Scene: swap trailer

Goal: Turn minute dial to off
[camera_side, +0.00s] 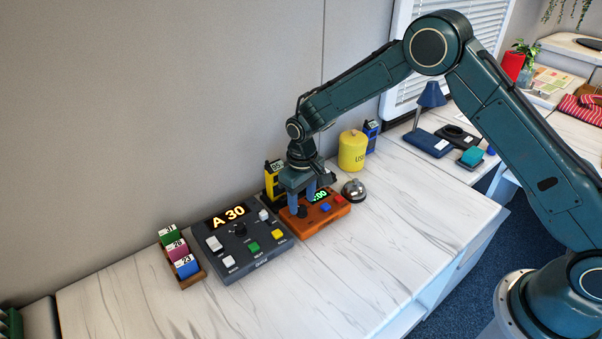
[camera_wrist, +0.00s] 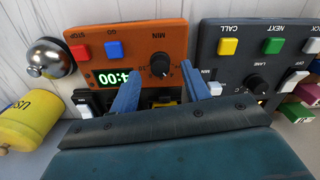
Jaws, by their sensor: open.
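The orange timer box (camera_side: 327,220) stands on the marble counter, with a green display, a blue button and a red button. My gripper (camera_side: 302,205) is over the left part of the box. In the wrist view my gripper (camera_wrist: 157,85) is open, with its blue fingers on either side of the dial and a little short of it. I cannot tell whether either finger touches the dial. The dial's exact setting is too small to read.
The dark console (camera_side: 243,245) reading A 30 stands close on the left, with its own knob and buttons. A silver bell (camera_side: 354,190) is close on the right, with a yellow canister (camera_side: 352,150) behind it. The front counter (camera_side: 370,250) is clear.

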